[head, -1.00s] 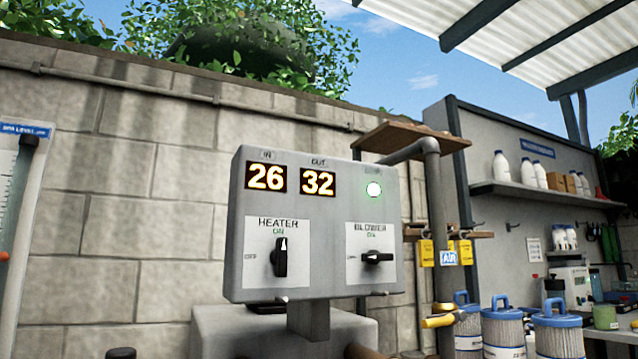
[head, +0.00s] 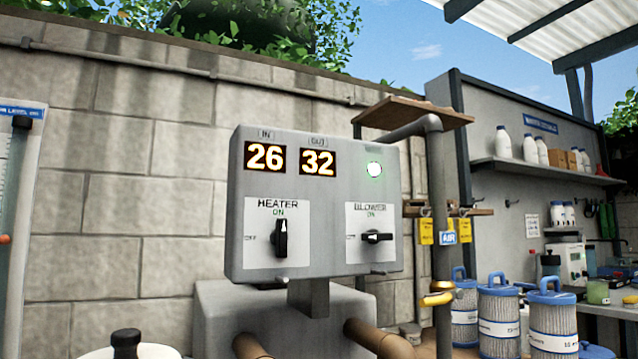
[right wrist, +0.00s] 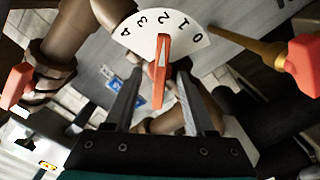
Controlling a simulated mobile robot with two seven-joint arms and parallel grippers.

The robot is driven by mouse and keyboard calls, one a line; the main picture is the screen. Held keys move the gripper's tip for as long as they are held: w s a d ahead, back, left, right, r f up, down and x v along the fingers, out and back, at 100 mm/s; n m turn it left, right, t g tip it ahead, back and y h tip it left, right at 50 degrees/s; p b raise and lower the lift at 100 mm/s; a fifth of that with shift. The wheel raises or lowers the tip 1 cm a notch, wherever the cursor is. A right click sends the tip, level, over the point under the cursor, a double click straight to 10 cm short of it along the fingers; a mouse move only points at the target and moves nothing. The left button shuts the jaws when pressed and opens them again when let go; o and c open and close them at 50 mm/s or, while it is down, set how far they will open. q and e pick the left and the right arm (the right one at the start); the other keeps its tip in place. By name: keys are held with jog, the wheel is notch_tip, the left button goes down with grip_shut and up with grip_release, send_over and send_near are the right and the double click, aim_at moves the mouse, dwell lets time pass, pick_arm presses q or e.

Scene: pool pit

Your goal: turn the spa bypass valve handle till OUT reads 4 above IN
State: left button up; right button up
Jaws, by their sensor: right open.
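The grey control box (head: 318,205) in the head view has an IN display (head: 265,158) reading 26 and an OUT display (head: 318,162) reading 32. In the right wrist view, a white dial plate (right wrist: 150,35) marked 0 to 4 sits behind an orange valve handle (right wrist: 161,75). The handle's upper end lies near the 2. My right gripper (right wrist: 159,78) is open, with one dark finger on each side of the handle. I cannot tell whether either finger touches it. My left gripper is not in view.
In the right wrist view, other orange handles stand at the left (right wrist: 15,85) and right (right wrist: 305,65), with brown pipes (right wrist: 75,30) close by. The head view shows filter cartridges (head: 500,318) at the right, a yellow handle (head: 437,299) on a pipe, and a block wall (head: 110,200) behind.

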dwell(0.3)
pick_arm(q)
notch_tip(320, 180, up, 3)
jog(key=p, duration=0.3)
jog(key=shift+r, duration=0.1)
pick_arm(e)
jog(key=v, duration=0.7)
